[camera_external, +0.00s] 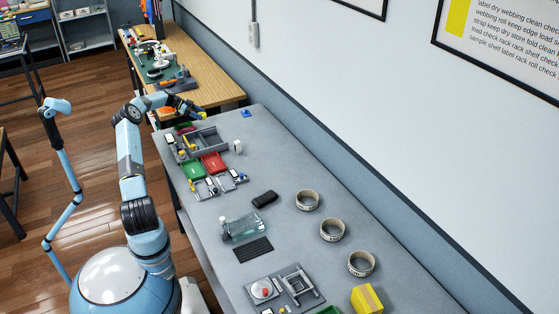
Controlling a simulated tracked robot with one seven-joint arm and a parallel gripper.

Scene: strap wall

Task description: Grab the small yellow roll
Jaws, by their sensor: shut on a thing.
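My gripper (192,109) is at the far end of the grey table (290,160), reaching over its far left corner from my blue arm. A small yellow thing (203,115), which looks like the yellow roll, shows at the fingertips. My gripper is shut on it. The fingers are small and dark here, so the exact grip is hard to see. Whether the roll touches the table or is held above it cannot be told.
Near the gripper stand a grey divided tray (205,138), a green box (193,169), a red box (214,163), a white cup (238,147) and a small blue piece (246,114). Three tape rings (332,229), a clear bottle (243,227) and a yellow box (367,299) lie nearer. The wall borders the right.

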